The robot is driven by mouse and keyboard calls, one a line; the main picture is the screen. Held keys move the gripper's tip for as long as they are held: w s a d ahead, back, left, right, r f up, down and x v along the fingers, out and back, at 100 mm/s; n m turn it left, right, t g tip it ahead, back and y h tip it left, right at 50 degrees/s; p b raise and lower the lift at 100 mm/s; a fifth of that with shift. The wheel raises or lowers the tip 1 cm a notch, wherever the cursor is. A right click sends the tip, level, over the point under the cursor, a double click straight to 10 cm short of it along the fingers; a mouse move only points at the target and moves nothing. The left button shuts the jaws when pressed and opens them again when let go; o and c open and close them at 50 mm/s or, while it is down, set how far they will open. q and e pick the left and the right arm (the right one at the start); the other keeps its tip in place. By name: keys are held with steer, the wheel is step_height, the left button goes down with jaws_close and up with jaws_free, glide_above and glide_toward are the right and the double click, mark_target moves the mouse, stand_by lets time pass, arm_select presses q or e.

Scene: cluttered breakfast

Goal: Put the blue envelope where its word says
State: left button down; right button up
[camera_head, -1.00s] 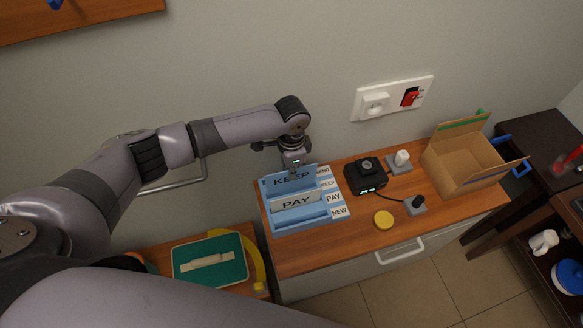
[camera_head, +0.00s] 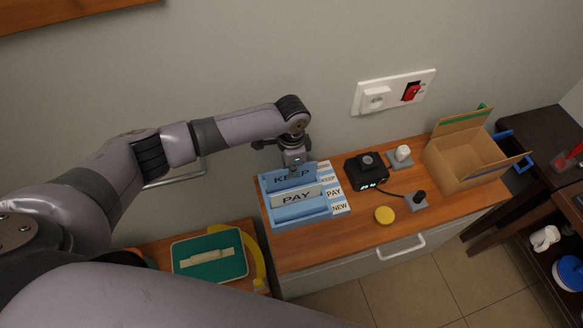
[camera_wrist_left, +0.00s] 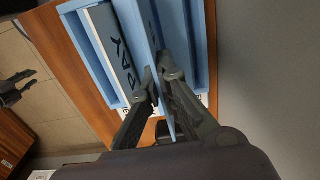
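A light-blue letter rack (camera_head: 300,215) stands at the left of the wooden cabinet top. Its side labels include KEEP, PAY and NEW; the rearmost is partly hidden. The blue envelope (camera_head: 289,178), marked KEEP, stands upright in the rear part of the rack; its lower part is hidden. A pale PAY envelope (camera_head: 297,197) stands in front of it. My left gripper (camera_head: 294,163) is at its top edge. In the left wrist view, its fingers (camera_wrist_left: 160,80) close on the thin blue envelope from both sides. My right gripper (camera_wrist_left: 33,81) appears there over the floor, fingers apart and empty.
A black clock (camera_head: 367,172), a yellow disc (camera_head: 384,215), grey switch blocks (camera_head: 416,201) and an open cardboard box (camera_head: 464,160) stand right of the rack. A wall socket plate (camera_head: 394,93) is behind. A green tray (camera_head: 210,270) lies at lower left.

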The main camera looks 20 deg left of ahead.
mark_target(292, 186)
arm_select(q)
steer(key=shift+f+b, duration=0.4)
steer(key=shift+f, duration=0.4)
steer(key=shift+f+b, duration=0.6)
steer(key=shift+f, duration=0.4)
steer(key=c, duration=1.7)
jaws_free()
steer(key=shift+r, duration=0.15)
step_height(292, 186, up, 6)
steer(key=p, duration=0.6)
steer(key=shift+p, duration=0.4)
